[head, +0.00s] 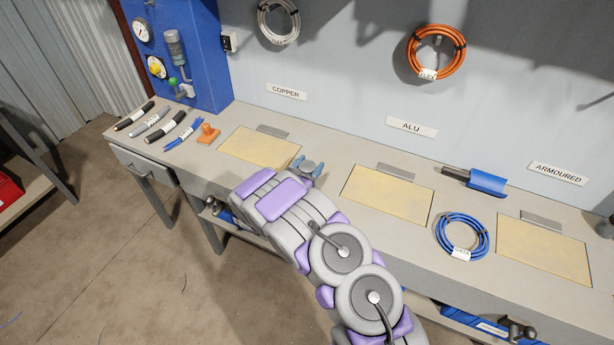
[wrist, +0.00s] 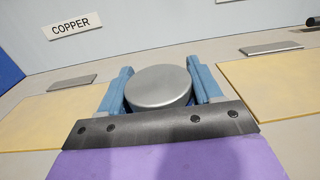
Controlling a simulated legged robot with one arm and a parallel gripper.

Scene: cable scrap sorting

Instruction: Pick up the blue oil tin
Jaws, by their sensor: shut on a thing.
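My gripper (head: 308,166) is over the bench between the left and middle yellow pads. Its two blue fingers (wrist: 160,68) are closed on either side of a round tin (wrist: 160,88) with a flat silver-grey top. The tin's grey top also shows in the head view (head: 309,167).
The bench (head: 330,180) carries yellow pads under COPPER, ALU and ARMOURED signs. Cable pieces (head: 160,122) and an orange block (head: 208,133) lie at left. A blue scoop (head: 487,182) and blue cable coil (head: 462,237) lie at right. A wall stands behind.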

